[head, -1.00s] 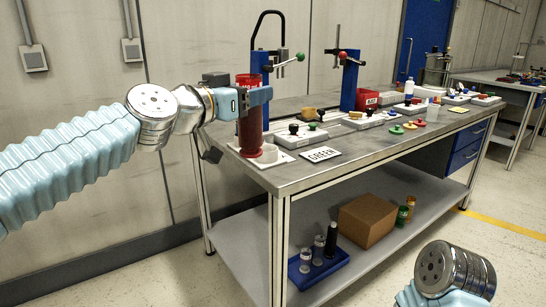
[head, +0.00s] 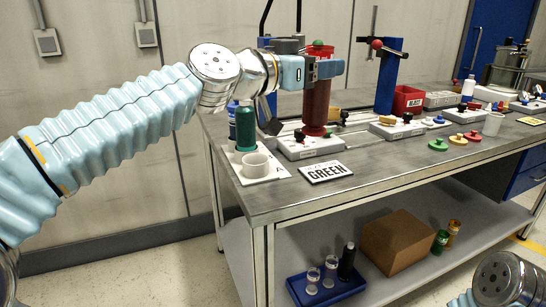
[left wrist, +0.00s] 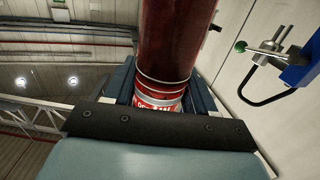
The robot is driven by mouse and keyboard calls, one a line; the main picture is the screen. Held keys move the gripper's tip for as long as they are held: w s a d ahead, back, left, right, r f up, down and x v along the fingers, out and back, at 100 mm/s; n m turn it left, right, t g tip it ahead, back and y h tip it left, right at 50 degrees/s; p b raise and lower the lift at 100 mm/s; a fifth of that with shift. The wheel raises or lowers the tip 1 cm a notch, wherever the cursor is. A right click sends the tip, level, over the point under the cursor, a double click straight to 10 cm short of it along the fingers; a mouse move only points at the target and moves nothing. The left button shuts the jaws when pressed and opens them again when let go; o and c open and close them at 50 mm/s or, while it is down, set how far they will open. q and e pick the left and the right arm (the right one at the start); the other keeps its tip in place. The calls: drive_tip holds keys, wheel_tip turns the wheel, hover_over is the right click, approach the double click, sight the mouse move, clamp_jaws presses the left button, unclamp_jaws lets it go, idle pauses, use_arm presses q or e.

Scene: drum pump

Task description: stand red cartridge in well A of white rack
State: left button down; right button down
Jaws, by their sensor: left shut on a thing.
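The red cartridge (head: 316,105) is upright in my left gripper (head: 325,69), which is shut around its upper part. In the head view its lower end overlaps a white block on the bench; I cannot tell whether they touch. The left wrist view shows the red cartridge (left wrist: 170,40) between the fingers. The white rack (head: 276,177) is at the bench's near left corner, left of the cartridge. A green cartridge (head: 246,130) stands in its rear part. A round white well (head: 256,166) in front looks empty, with a letter "A" beside it. My right gripper is out of view.
A white GREEN card (head: 326,172) lies right of the rack. White blocks with black knobs (head: 397,128), a blue post (head: 389,78) and a red bin (head: 408,100) stand farther along the bench. A cardboard box (head: 397,240) is on the lower shelf.

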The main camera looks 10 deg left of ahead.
use_arm(q)
drive_tip(key=w+a+f+b, duration=0.1)
drive_tip(key=w+a+f, duration=0.1)
drive_tip(key=a+f, duration=0.4)
drive_tip(key=w+a+f+b, duration=0.1)
drive_tip(key=w+a+f, duration=0.1)
drive_tip(key=a+f, duration=0.4)
drive_tip(key=shift+w+a+f, duration=0.3)
drive_tip(key=shift+a+f, duration=0.1)
drive_tip(key=shift+a, duration=0.15)
drive_tip(key=c, duration=0.6)
unclamp_jaws()
drive_tip(key=shift+c, duration=0.2)
drive_tip(key=b+v, duration=0.3)
drive_tip(key=v, duration=0.9)
drive_tip(key=shift+b, duration=0.35)
